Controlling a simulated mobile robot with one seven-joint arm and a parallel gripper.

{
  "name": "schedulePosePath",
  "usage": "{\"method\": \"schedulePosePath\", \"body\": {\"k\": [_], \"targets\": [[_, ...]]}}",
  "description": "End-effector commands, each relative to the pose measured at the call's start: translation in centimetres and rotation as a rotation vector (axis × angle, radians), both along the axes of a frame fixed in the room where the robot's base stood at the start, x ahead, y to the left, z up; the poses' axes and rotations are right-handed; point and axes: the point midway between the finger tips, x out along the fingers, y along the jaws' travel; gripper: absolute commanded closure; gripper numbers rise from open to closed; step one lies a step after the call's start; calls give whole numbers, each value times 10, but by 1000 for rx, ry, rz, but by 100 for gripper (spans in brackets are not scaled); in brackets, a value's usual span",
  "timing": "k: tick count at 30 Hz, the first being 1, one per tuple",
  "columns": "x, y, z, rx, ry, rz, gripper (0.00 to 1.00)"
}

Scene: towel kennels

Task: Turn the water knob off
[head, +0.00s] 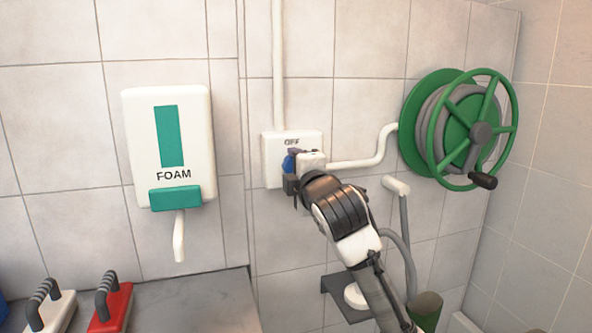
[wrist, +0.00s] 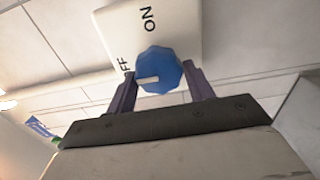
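The water knob (wrist: 158,68) is blue and faceted, with a white pointer mark, on a white wall box (head: 273,146). In the wrist view the pointer faces left, toward the partly hidden OFF label (wrist: 125,63); the ON label (wrist: 148,21) is at the top, away from the pointer. In the head view the blue knob (head: 289,163) shows beside my gripper (head: 291,168), with OFF printed above. My gripper's two fingers (wrist: 160,82) stand on either side of the knob, very close to its edges. I cannot tell whether they press on it.
A green hose reel (head: 435,125) hangs to the right, joined to the box by a white pipe (head: 362,160). A white FOAM dispenser (head: 168,140) hangs to the left. A grey counter (head: 195,300) with a red-bodied brush (head: 115,308) is at the lower left.

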Motion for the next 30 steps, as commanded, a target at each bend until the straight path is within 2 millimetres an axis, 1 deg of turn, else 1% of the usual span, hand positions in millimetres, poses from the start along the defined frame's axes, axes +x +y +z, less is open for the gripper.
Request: {"method": "schedulePosePath", "body": {"k": [1, 3, 4, 12, 14, 16, 20, 24, 30], "targets": [[0, 0, 0, 0, 0, 0, 41], [0, 0, 0, 1, 0, 0, 32], [0, 0, 0, 1, 0, 0, 30], [-1, 0, 0, 2, 0, 0, 30], [-4, -2, 0, 2, 0, 0, 30], [-11, -4, -1, 3, -1, 0, 30], [-33, -12, -1, 3, -4, -2, 30], [-65, -22, -1, 2, -5, -2, 30], [-105, -34, -1, 1, -4, -2, 30]]}}
